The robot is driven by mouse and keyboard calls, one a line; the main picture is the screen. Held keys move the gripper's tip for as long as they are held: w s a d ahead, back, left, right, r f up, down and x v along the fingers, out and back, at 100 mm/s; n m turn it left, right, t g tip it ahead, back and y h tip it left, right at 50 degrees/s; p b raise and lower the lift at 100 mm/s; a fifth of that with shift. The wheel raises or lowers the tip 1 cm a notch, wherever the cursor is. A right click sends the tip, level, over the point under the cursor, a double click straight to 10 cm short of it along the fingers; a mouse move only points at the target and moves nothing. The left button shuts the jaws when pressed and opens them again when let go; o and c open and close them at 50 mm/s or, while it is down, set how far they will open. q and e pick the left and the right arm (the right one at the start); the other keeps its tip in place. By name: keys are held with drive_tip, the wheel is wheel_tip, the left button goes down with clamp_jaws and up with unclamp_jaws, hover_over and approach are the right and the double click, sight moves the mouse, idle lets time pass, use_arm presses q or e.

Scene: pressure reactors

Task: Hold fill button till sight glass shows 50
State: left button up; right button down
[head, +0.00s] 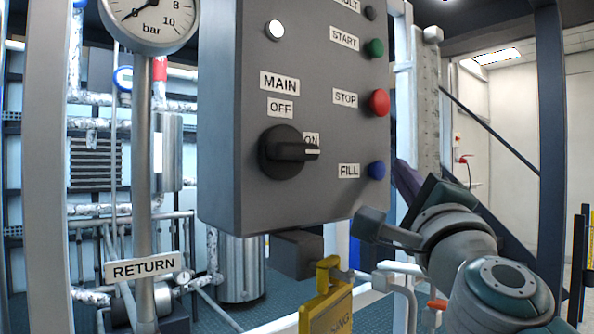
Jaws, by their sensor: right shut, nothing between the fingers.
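The blue FILL button (376,170) is at the lower right of the grey control panel (225,150), beside its FILL label. My right gripper (402,182) comes in from the lower right, shut and empty. Its dark fingers are just right of the button and appear apart from it; exact depth is hard to tell. The sight glass (427,95) looks to be the upright scaled tube behind the panel's right side; its level and numbers are too small to read. My left gripper is out of view.
The panel also carries a green START button (374,48), a red STOP button (379,102) and a MAIN switch (284,152) pointing to ON. A white lamp (275,30) looks lit. A yellow tag (327,305) hangs below. A pressure gauge (150,15) stands left.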

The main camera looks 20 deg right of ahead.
drive_tip(key=shift+w, duration=0.1)
idle(0.7)
drive_tip(key=shift+w+a, duration=0.2)
drive_tip(key=shift+w, duration=0.1)
drive_tip(key=shift+w+a, duration=0.15)
drive_tip(key=shift+w, duration=0.3)
idle(0.7)
drive_tip(key=shift+s, duration=0.1)
idle(4.2)
drive_tip(key=shift+s+d, duration=0.35)
drive_tip(key=shift+s, duration=0.4)
drive_tip(key=shift+s+d+p, duration=0.3)
drive_tip(key=shift+s, duration=0.5)
drive_tip(key=shift+s+d+p, duration=0.25)
drive_tip(key=shift+s, duration=0.5)
drive_tip(key=shift+s+d+p, duration=0.3)
drive_tip(key=shift+s, duration=0.5)
